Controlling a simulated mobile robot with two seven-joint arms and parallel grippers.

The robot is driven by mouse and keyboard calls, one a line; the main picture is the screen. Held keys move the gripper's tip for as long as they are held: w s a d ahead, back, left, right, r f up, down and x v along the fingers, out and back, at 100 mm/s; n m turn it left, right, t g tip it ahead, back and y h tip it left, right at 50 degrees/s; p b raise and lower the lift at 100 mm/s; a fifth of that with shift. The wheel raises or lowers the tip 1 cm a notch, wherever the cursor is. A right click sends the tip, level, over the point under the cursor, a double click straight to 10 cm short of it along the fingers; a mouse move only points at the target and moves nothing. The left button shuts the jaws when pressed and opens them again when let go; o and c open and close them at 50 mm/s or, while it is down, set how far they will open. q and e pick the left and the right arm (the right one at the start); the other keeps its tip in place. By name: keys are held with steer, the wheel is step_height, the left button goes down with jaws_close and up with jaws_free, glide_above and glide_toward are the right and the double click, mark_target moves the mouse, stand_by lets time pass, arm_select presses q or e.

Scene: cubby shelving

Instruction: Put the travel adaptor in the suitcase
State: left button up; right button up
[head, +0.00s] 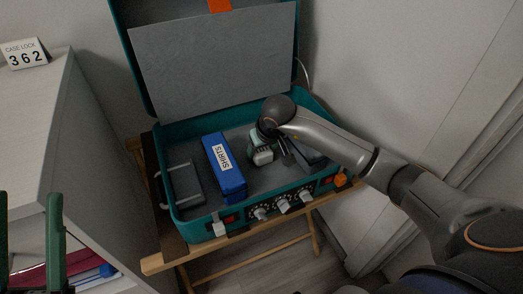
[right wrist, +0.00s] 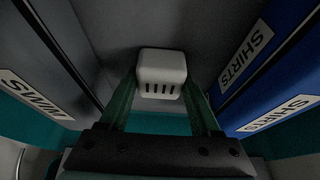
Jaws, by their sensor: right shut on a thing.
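The travel adaptor (right wrist: 162,66), a small white block with dark slots, sits between the fingertips of my right gripper (right wrist: 162,92). In the head view, the adaptor (head: 263,156) shows low inside the open teal suitcase (head: 190,125), right of the blue box. My right gripper (head: 262,146) is shut on it, reaching in from the right. I cannot tell whether the adaptor touches the suitcase floor. My left gripper (head: 32,215) is at the lower left, outside the suitcase, with its green fingers apart and nothing between them.
A blue SHIRTS box (head: 225,170) and a grey handled piece (head: 182,184) are on the left in the suitcase. A dark SWIM box (right wrist: 50,75) lies on the adaptor's other side. The raised lid (head: 215,62) stands behind. A white cabinet (head: 35,110) is left, walls behind and right.

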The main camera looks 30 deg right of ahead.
steer(key=shift+f, duration=0.15)
steer(key=o, duration=1.4)
arm_select(q)
steer(key=shift+f, duration=0.15)
steer(key=r+p, duration=0.3)
steer(key=shift+a+r+m, duration=0.2)
steer(key=shift+r+m, duration=0.1)
arm_select(e)
steer(key=v, duration=1.2)
steer(key=shift+r, duration=0.25)
